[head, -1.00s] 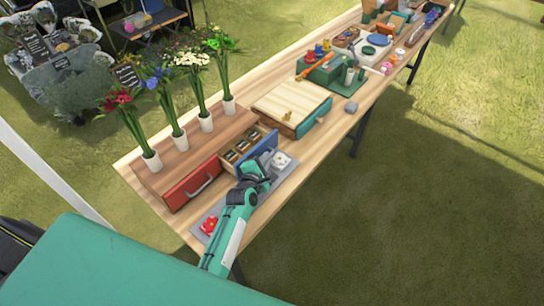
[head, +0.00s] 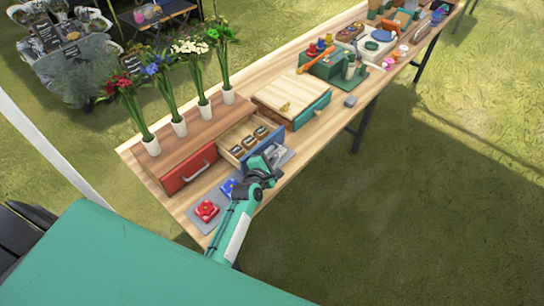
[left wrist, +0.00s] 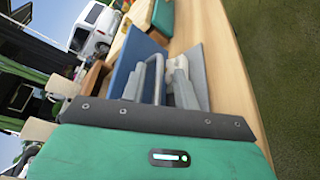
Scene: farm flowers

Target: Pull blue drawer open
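The blue drawer (head: 264,149) stands out of the low wooden cabinet, with several small dark-labelled items in its compartments. Its blue front (left wrist: 135,62) and grey handle (left wrist: 155,78) show in the left wrist view. My left gripper (head: 272,157) is at the outer face of the blue front. In the left wrist view its grey fingers (left wrist: 160,85) are on both sides of the handle and look closed on it. The exact contact is partly hidden. My right gripper is not in view.
A closed red drawer (head: 190,172) is to the left. Red (head: 207,210) and blue (head: 228,187) flower pieces lie on a grey mat in front. Vases with flowers stand on the cabinet. A teal-fronted box (head: 312,110) is to the right.

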